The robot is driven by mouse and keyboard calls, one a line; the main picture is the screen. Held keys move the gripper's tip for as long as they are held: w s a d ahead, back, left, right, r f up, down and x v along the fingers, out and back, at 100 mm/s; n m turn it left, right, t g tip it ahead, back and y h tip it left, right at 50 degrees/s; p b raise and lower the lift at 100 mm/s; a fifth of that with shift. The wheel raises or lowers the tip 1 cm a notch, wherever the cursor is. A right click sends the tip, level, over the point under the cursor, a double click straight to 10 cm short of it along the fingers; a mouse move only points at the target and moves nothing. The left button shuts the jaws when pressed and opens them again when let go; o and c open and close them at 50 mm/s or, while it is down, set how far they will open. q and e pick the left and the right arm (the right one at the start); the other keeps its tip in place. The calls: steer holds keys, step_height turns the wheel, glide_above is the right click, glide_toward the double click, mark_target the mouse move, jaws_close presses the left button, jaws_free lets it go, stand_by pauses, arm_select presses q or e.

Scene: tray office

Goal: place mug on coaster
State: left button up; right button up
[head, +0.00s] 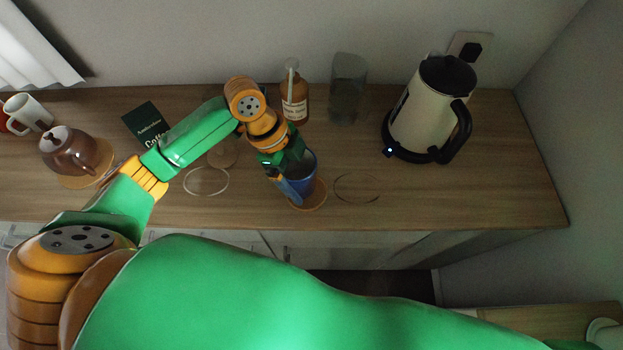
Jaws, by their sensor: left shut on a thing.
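A blue mug (305,170) is upright near the front middle of the wooden counter. My left gripper (287,182) is shut on the mug's left side and hides part of it. A round tan coaster (316,200) shows below the mug, its rim visible at the front and right. The mug appears over the coaster; I cannot tell whether it touches it or is just above. My right gripper is not in view.
An amber bottle (294,101) and a clear glass (347,88) stand behind the mug. A kettle (425,112) stands to the right. A teapot (71,150), white mug (28,112) and dark coffee packet (147,124) are at left.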

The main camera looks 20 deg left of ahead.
arm_select(q)
steer(key=shift+w+d+f, duration=0.3)
steer(key=shift+d+f, duration=0.1)
steer(key=shift+f, duration=0.2)
steer(key=shift+w+d+f, duration=0.3)
steer(key=shift+d+f, duration=0.1)
steer(key=shift+f, duration=0.15)
step_height(320, 180, down, 3)
steer(key=shift+a+f, duration=0.15)
steer(key=shift+f, duration=0.05)
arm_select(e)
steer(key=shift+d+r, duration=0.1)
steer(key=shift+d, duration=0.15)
arm_select(q)
steer(key=shift+f, duration=0.1)
steer(key=shift+f, duration=0.1)
steer(key=o, duration=1.4)
steer(key=shift+s+f, duration=0.1)
steer(key=shift+s, duration=0.05)
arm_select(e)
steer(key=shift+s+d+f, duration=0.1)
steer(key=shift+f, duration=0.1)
arm_select(q)
steer(key=shift+r, duration=0.3)
steer(key=v, duration=1.2)
steer(key=shift+r+b, duration=0.1)
steer(key=shift+b, duration=0.25)
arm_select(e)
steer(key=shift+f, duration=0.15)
